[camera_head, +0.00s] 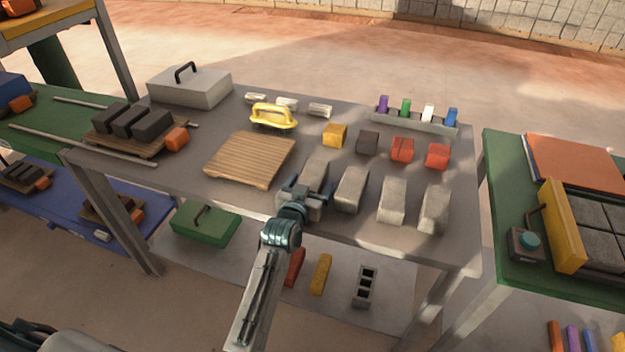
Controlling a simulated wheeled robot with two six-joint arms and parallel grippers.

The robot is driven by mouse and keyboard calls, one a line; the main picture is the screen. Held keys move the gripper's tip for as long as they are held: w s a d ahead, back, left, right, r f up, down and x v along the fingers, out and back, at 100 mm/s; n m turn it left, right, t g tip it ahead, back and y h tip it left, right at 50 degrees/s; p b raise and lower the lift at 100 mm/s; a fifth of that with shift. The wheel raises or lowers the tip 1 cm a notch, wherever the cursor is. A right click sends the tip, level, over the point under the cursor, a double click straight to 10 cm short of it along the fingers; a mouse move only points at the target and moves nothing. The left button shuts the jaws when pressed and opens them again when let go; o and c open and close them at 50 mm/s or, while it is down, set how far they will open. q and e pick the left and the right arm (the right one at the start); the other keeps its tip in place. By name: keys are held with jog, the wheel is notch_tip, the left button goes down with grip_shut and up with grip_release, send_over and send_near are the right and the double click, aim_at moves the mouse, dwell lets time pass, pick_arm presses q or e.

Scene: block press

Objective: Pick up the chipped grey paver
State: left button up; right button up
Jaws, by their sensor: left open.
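A row of grey pavers stands along the near side of the grey table: one at the left (316,168), one right of it (351,188), one further right (393,200) and one at the right end (434,208). At this size I cannot tell which one is chipped. My left gripper (306,190) is open over the near end of the leftmost paver, its fingers to either side. It hides part of that paver, and I cannot tell whether it touches. My right gripper is not in view.
A slatted wooden pallet (250,158) lies left of the pavers. Behind are a yellow-handled tool (272,116), a yellow block (335,134), a dark block (367,142) and red blocks (402,149). A grey lidded box (190,87) and a rack of coloured pieces (415,122) stand at the back.

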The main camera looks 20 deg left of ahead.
pick_arm(q)
jog(key=c, duration=1.6)
jog(key=shift+r, duration=0.1)
jog(key=shift+c, duration=0.7)
